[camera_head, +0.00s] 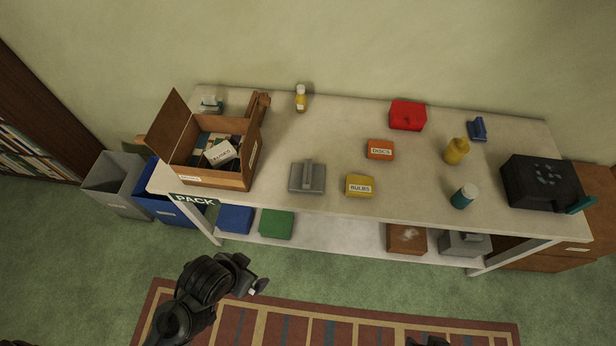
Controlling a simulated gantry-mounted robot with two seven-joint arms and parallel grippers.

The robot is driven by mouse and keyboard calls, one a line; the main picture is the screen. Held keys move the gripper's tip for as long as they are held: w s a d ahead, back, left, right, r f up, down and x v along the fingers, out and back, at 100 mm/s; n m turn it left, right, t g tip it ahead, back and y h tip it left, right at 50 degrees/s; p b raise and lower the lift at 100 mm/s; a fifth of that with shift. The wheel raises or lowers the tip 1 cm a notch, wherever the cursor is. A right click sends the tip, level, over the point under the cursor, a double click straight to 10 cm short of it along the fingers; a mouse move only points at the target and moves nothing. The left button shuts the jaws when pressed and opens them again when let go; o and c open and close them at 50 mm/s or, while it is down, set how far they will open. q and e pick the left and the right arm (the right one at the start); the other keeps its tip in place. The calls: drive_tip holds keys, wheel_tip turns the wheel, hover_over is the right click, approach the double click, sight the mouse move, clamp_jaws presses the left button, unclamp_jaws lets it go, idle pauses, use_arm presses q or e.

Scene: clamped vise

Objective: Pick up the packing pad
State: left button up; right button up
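A flat grey pad with a raised grip on top, which looks like the packing pad (307,181), lies on the table (345,140) near its front edge. It is to the right of the open cardboard box and left of the yellow BULBS box. My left gripper (258,286) is in front of the table, over the floor and apart from the pad. Its fingers are too small and turned to tell open from shut. Only a dark bit of my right arm shows at the bottom edge; its gripper is not visible.
An open cardboard box (203,178) with several packed items stands at the table's left end. The yellow BULBS box (360,186) and orange DISCS box (380,149) lie right of the pad. A teal-capped jar (463,196) and black case (541,184) stand farther right.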

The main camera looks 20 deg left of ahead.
use_arm(q)
drive_tip(key=shift+c, duration=0.3)
drive_tip(key=c, duration=0.7)
drive_tip(key=shift+w, duration=0.1)
drive_tip(key=shift+c, duration=0.2)
